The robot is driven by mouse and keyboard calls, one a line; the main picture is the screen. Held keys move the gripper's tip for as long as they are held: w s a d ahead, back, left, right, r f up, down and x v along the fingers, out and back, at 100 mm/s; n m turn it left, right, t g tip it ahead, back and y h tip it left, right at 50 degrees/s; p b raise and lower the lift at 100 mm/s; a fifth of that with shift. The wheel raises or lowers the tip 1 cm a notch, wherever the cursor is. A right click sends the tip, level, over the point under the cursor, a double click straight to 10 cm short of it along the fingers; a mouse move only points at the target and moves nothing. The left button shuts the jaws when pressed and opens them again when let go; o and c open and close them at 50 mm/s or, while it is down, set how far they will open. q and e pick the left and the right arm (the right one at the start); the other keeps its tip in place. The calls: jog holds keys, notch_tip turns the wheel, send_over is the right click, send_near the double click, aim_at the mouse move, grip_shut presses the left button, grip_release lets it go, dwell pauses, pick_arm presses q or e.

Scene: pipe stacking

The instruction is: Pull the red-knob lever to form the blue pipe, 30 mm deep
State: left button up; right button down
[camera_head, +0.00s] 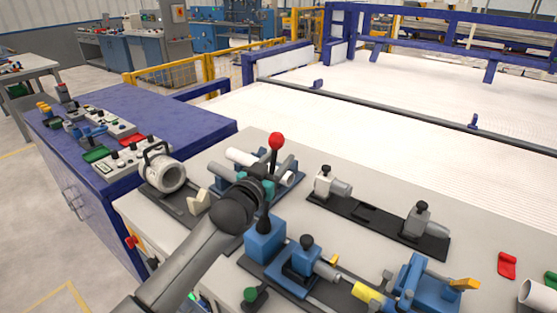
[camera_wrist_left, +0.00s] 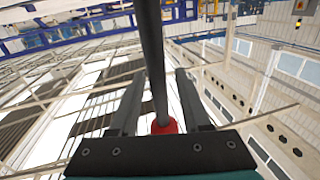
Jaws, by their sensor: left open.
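The red knob (camera_head: 276,141) tops an upright lever on a blue-based bending fixture (camera_head: 291,184) in the head view. My left gripper (camera_head: 270,172) is at the lever, just below the knob in the picture. In the left wrist view the red knob (camera_wrist_left: 164,126) shows between the two fingers of my left gripper (camera_wrist_left: 160,76), partly hidden by the dark rod and the palm edge. The fingers are open and apart. A white pipe (camera_head: 241,157) lies across the fixture. I cannot make out a blue pipe. My right gripper is not in view.
A white flanged fitting (camera_head: 163,174) stands to the left. Two clamps on a black plate (camera_head: 365,214) stand to the right. Blue fixtures (camera_head: 265,240) stand in front, close to my left arm. A blue bench (camera_head: 110,110) with small parts stands at the left.

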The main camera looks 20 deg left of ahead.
pick_arm(q)
jog(key=shift+w, duration=0.15)
grip_shut()
dwell(0.4)
dwell(1.0)
